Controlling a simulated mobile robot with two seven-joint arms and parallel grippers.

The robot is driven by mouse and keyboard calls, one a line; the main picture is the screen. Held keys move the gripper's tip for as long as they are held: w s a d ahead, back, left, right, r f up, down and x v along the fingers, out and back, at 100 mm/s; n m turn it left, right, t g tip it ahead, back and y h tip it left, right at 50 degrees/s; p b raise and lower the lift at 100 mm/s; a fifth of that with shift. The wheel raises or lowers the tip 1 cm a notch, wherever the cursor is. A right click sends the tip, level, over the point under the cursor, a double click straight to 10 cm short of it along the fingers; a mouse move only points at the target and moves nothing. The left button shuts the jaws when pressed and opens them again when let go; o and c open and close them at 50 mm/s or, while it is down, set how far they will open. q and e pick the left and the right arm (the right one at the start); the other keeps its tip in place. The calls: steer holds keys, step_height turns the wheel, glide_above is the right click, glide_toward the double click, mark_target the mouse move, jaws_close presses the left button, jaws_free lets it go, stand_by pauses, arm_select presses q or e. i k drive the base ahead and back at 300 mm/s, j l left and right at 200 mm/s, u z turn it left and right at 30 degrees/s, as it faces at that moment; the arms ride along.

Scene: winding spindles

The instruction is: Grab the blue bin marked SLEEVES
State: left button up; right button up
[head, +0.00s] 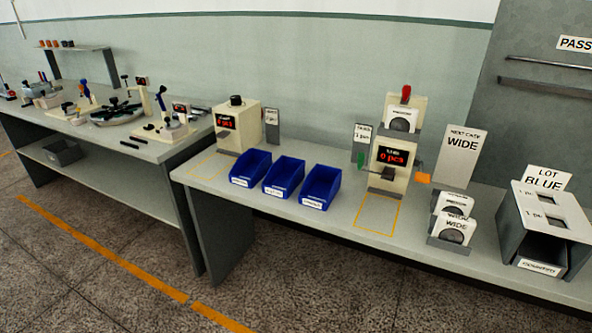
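Three blue bins stand in a row on the near bench: a left one (249,166), a middle one (283,176) and a right one (321,185). Each has a small white label on its front. The labels are too small and blurred for me to tell which one reads SLEEVES. The bins look open at the top, and I cannot make out their contents. Neither of my grippers is in view.
A cream machine with a red display (236,122) stands behind the left bin. Another (388,157) stands right of the bins, behind a yellow-outlined area. Card holders (452,226) and a grey LOT BLUE box (545,225) are further right. The floor in front is clear.

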mark_target(285, 175)
steer(key=i+j+z, duration=0.25)
steer(key=i+j, duration=0.6)
steer(key=i, duration=0.45)
steer(key=i+j+z, duration=0.3)
steer(key=i+j, duration=0.75)
steer(key=i, duration=0.15)
